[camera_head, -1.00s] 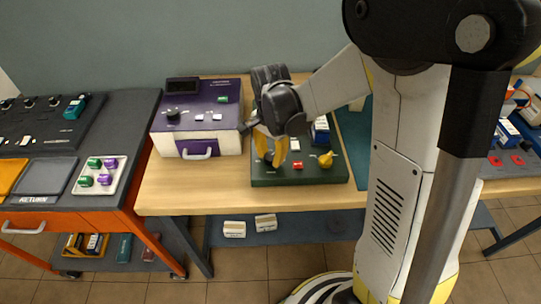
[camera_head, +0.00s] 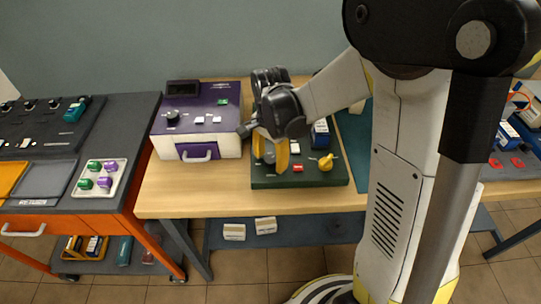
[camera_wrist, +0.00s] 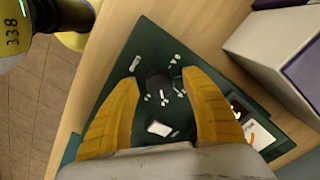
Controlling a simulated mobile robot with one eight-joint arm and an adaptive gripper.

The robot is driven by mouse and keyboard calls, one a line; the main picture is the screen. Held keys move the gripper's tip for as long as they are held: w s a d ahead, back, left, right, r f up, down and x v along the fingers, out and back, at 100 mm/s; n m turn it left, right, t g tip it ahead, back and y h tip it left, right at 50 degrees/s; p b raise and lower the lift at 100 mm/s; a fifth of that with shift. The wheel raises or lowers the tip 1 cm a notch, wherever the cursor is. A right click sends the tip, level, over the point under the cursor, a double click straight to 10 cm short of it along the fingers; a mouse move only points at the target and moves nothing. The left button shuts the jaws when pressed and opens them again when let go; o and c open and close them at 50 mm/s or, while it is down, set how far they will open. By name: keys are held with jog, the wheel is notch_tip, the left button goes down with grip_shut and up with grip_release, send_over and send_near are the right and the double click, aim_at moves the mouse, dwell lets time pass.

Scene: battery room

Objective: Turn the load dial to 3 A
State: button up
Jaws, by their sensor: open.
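A dark green panel box (camera_head: 300,179) stands on the wooden bench under my gripper. In the wrist view it shows a round black dial (camera_wrist: 160,84) with white marks around it; I cannot read its setting or labels. My gripper (camera_head: 270,163) is open and points down over the left part of the box. In the wrist view its two yellow fingers (camera_wrist: 163,92) stand on either side of the dial, with gaps to it. Whether the fingertips are level with the dial is unclear.
The box also bears a yellow knob (camera_head: 326,163), a red switch (camera_head: 298,168) and a blue part (camera_head: 320,132). A purple and white device (camera_head: 213,147) with a black knob stands to the left. A dark cart (camera_head: 110,130) with a tray (camera_head: 76,193) is farther left.

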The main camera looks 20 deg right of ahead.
aim_at(271, 160)
notch_tip(271, 160, up, 12)
dwell(0.4)
jog(key=shift+s, duration=0.1)
jog(key=s+r+n+t, duration=0.3)
jog(key=s+n+t, duration=0.4)
jog(key=s+n, duration=0.5)
jog(key=shift+s+n, duration=0.25)
jog(key=shift+n, duration=0.05)
dwell(0.7)
